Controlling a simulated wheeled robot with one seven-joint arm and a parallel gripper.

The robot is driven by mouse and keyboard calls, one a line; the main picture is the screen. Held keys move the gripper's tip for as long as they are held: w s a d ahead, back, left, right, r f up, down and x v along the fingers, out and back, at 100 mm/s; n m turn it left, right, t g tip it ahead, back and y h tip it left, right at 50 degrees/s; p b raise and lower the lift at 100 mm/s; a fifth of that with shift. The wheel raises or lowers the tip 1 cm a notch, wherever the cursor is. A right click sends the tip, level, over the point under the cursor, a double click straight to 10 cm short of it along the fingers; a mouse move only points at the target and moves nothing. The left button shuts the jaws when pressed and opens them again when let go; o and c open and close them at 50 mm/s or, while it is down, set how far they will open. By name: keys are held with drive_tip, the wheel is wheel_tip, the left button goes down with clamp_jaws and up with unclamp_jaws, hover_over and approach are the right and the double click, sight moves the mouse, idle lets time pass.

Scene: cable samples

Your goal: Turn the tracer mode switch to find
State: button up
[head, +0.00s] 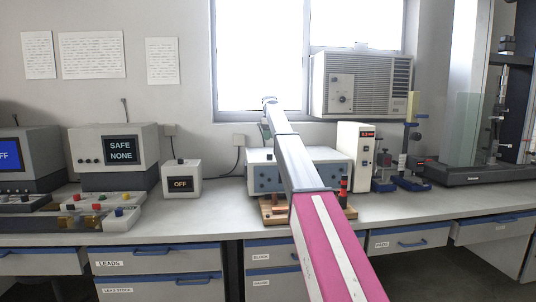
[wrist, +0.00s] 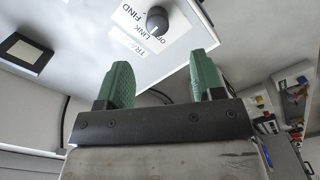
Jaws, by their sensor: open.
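In the wrist view a round black knob (wrist: 157,20) sits on a white label (wrist: 140,35). The label reads FIND, LINK and OFF, with part of a word starting TR. A pale mark on the knob seems to face the OFF and LINK side, but it is too small to be sure. My gripper (wrist: 163,80) is open with nothing between its green fingers. The knob is ahead of the fingertips and apart from them. I cannot make out the knob there.
On the bench (head: 220,212) a small white box (head: 181,180) displays OFF, and a tester (head: 118,157) displays SAFE NONE. A wide instrument (head: 262,178) stands behind my arm. A white unit (head: 357,155) with a red display and small stands are to its right.

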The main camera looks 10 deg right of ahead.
sight(269, 154)
drive_tip(key=shift+w+f, duration=0.15)
drive_tip(key=shift+w, duration=0.15)
wheel_tip(269, 154, down, 10)
drive_tip(key=shift+f, duration=0.25)
drive_tip(key=c, duration=0.9)
